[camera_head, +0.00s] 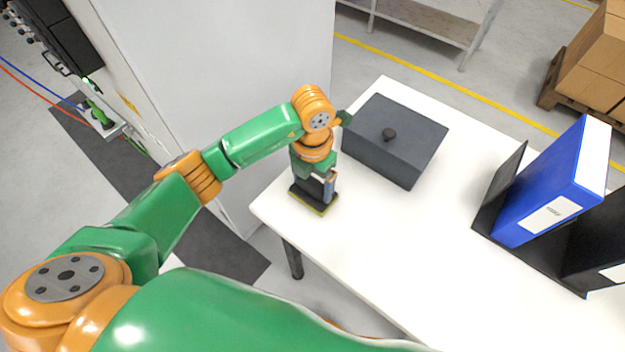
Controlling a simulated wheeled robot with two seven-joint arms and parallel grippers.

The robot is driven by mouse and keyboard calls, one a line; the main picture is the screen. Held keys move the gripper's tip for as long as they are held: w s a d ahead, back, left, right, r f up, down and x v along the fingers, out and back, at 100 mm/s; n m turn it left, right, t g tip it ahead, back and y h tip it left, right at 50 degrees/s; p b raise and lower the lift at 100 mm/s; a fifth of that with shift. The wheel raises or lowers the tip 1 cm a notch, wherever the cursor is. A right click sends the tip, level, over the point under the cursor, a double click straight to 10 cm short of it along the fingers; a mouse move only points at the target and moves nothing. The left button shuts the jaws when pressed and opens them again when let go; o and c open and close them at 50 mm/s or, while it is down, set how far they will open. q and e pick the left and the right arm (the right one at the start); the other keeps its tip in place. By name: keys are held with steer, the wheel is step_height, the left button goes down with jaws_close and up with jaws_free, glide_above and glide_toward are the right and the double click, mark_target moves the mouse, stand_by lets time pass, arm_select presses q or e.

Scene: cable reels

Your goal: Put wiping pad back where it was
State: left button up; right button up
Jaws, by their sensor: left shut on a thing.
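The wiping pad (312,203) is a flat, dark piece with a yellow-green lower edge, at the left end of the white table (360,270). My left gripper (318,186) points down and is shut on the wiping pad. The fingers and wrist hide part of the pad's top. I cannot tell whether the pad touches the table top or hangs just above it. My right gripper is not in view.
A dark grey box with a knobbed lid (400,150) stands just right of my left gripper. A blue binder (555,185) stands in a black holder (495,195) at the right. The table's middle and front are clear. A grey cabinet (215,70) stands behind the arm.

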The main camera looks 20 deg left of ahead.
mark_target(313, 184)
arm_select(q)
steer(key=shift+f, duration=0.15)
steer(key=o, duration=0.9)
steer(key=shift+r, duration=0.35)
step_height(313, 184, up, 12)
steer(key=shift+f+p, duration=0.15)
steer(key=shift+p, duration=0.2)
